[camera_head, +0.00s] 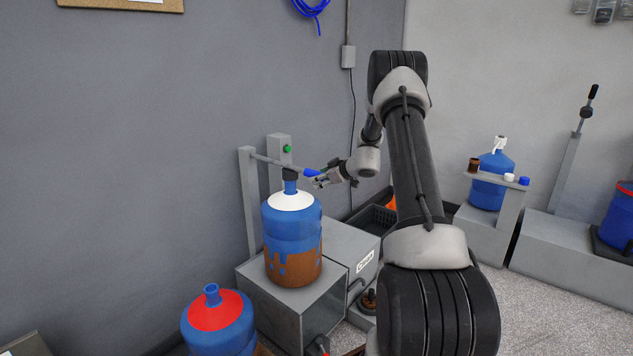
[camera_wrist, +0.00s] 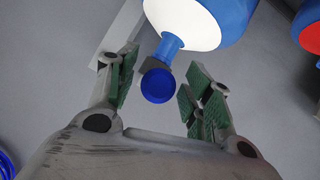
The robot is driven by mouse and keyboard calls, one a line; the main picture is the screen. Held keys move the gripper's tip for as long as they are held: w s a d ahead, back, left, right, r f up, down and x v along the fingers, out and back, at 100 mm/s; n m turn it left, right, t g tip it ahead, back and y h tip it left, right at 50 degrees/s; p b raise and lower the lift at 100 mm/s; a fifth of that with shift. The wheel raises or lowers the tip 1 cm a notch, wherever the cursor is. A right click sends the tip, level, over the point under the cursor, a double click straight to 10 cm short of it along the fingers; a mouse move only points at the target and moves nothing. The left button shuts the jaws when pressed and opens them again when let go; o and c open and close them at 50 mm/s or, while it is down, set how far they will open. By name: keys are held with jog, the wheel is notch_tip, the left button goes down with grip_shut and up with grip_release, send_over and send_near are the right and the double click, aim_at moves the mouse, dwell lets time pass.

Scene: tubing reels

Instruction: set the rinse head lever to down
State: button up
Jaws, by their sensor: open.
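The rinse head (camera_head: 290,173) is a dark block at the neck of a blue bottle (camera_head: 291,228) with a white shoulder and brown-stained base. Its lever has a blue end (camera_head: 311,172) that sticks out to the right, roughly level. My gripper (camera_head: 321,181) is beside this blue end, with its fingers toward it. In the wrist view the round blue lever end (camera_wrist: 158,85) shows between my open, green-padded fingers (camera_wrist: 160,66). I cannot tell whether either finger touches it. The bottle's white shoulder (camera_wrist: 185,22) is just beyond.
The bottle stands on a grey metal box (camera_head: 280,300) beside a post with a green button (camera_head: 287,149). A red-shouldered blue bottle (camera_head: 218,322) is at the lower left. A dark crate (camera_head: 372,222) lies behind my arm. Another bottle station (camera_head: 490,186) is at the right.

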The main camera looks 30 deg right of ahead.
jog(key=v, duration=0.7)
jog(key=shift+s, duration=0.35)
jog(key=shift+r, duration=0.1)
